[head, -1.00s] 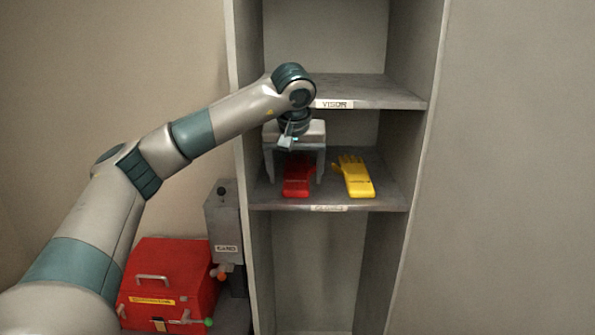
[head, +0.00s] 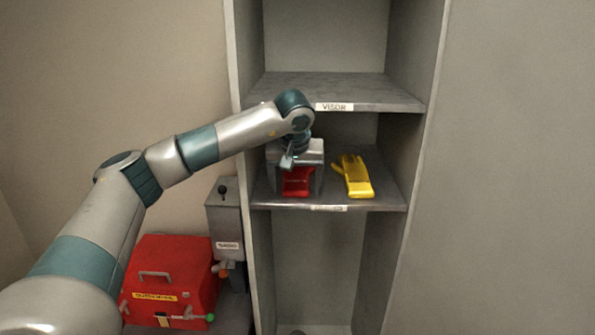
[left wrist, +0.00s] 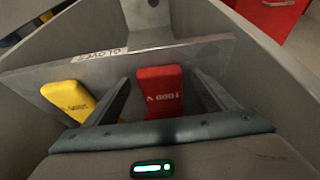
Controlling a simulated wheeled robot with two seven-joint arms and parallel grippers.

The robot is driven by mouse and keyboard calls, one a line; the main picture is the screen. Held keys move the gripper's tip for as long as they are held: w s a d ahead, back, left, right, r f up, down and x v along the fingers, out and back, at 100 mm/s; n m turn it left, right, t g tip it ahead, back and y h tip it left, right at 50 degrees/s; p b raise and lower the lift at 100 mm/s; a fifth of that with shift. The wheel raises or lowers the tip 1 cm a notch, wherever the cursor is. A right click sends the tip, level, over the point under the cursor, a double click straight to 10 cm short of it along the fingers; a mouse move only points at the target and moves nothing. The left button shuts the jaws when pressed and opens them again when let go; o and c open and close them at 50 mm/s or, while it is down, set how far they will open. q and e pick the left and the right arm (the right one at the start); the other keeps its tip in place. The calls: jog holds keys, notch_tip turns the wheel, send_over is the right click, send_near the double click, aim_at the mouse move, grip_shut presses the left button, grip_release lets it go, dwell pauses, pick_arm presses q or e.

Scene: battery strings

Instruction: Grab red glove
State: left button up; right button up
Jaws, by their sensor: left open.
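The red glove (head: 297,182) lies on the middle shelf (head: 330,203) of the cabinet, left of the yellow glove (head: 356,178). My left gripper (head: 296,188) is open over the red glove, with one finger on each side of it. In the left wrist view the red glove (left wrist: 160,92) shows between the two fingers (left wrist: 160,105), apart from both as far as I can see. The far part of the red glove is hidden by my gripper. The yellow glove also shows in the left wrist view (left wrist: 72,98), outside the fingers. My right gripper is not in view.
The cabinet's side walls (head: 245,130) stand close on the left and right. The upper shelf (head: 340,92), labelled VISOR, is above my gripper. A red toolbox (head: 175,275) and a grey box (head: 224,222) stand at lower left.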

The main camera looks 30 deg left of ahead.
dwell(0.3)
pick_arm(q)
jog(key=c, duration=1.2)
jog(key=shift+r, duration=0.25)
